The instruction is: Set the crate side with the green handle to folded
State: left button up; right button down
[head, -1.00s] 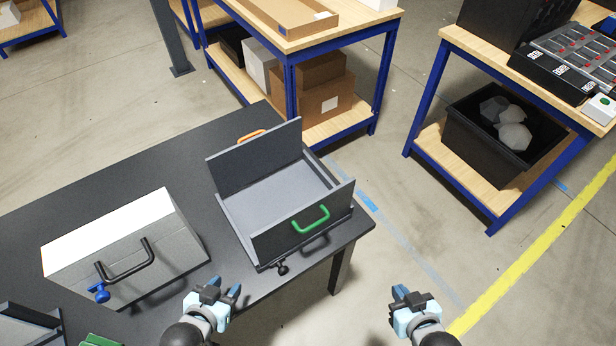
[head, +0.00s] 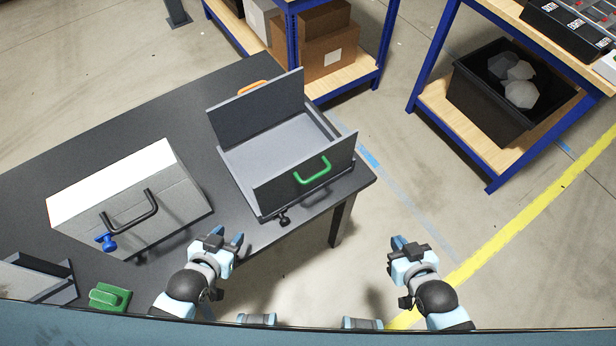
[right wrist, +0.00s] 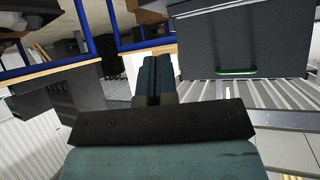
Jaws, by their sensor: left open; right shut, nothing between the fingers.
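The dark grey crate (head: 236,166) stands on the dark table near its right corner. Its near side (head: 281,188), with the green handle (head: 312,171), stands upright. The far side (head: 255,108), with an orange handle (head: 253,87), also stands up. A black knob (head: 284,218) sits below the near side. My left gripper (head: 228,240) is open and empty, in front of the table edge, below left of the crate. My right gripper (head: 403,243) is shut and empty, off the table to the right. Its closed fingers also show in the right wrist view (right wrist: 155,75).
A grey-white box (head: 140,215) with a black handle and blue knob stands left of the crate. A green block (head: 109,297) lies at the table's near edge. Wooden shelves with blue frames stand behind, one holding a black bin (head: 480,110). Floor right of the table is clear.

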aim_at(318, 174)
jog(key=c, duration=1.8)
grip_release()
